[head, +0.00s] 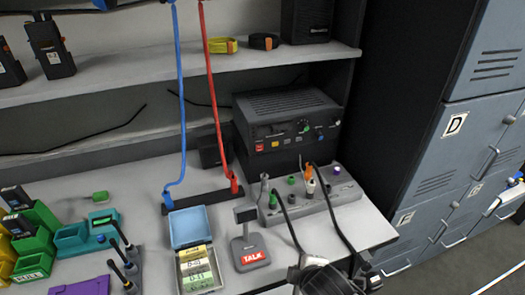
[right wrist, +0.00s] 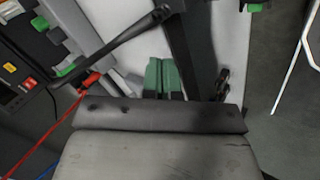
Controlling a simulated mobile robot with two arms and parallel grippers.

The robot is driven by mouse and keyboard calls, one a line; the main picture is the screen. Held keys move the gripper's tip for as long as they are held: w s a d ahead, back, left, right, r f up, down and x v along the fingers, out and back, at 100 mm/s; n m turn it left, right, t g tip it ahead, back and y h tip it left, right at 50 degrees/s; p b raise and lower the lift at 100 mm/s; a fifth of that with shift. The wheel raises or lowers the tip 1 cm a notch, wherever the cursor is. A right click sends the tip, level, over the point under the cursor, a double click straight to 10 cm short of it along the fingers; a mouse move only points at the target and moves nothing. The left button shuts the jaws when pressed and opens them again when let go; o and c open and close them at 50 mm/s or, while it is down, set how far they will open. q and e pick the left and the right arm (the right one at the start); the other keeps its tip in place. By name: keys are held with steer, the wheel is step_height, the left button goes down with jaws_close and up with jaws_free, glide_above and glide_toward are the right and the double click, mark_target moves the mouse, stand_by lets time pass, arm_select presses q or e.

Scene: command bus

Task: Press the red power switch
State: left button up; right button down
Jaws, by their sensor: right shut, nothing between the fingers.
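The red power switch (head: 259,147) is a small red button at the left end of the front panel of a dark power unit (head: 288,105). The unit stands at the back of the grey counter. A small red patch (right wrist: 28,82) at the left of the right wrist view looks like this switch. My right gripper (right wrist: 163,78) shows there with its green fingers shut together and empty, apart from the switch. In the head view my dark right wrist is at the bottom edge, in front of and below the unit; its fingertips cannot be made out. My left gripper is not in view.
A grey panel (head: 346,191) with plugs and black cables lies in front of the unit. A TALK stand (head: 247,240), an open blue box (head: 191,228) and hanging red (head: 213,95) and blue (head: 182,95) cords are to its left. Lockers (head: 435,170) stand at right.

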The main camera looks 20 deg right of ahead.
mark_target(260, 147)
steer(key=w+r+n+t, duration=0.4)
steer(key=w+r+n, duration=0.3)
steer(key=n, duration=0.4)
steer(key=w+r+n+t+y, duration=0.1)
steer(key=w+r+n+t, duration=0.3)
steer(key=w+r+n, duration=0.3)
steer(key=w+n, duration=0.3)
steer(key=n, duration=0.2)
steer(key=shift+r+n, duration=0.3)
steer(key=shift+d, duration=0.1)
steer(key=w, duration=0.4)
steer(key=w+f, duration=0.1)
steer(key=w, duration=0.7)
steer(key=shift+w+a+f+p, duration=0.2)
steer(key=shift+w+a+p, duration=0.05)
steer(key=shift+p, duration=0.15)
steer(key=shift+w, duration=0.65)
steer(key=shift+r, duration=0.1)
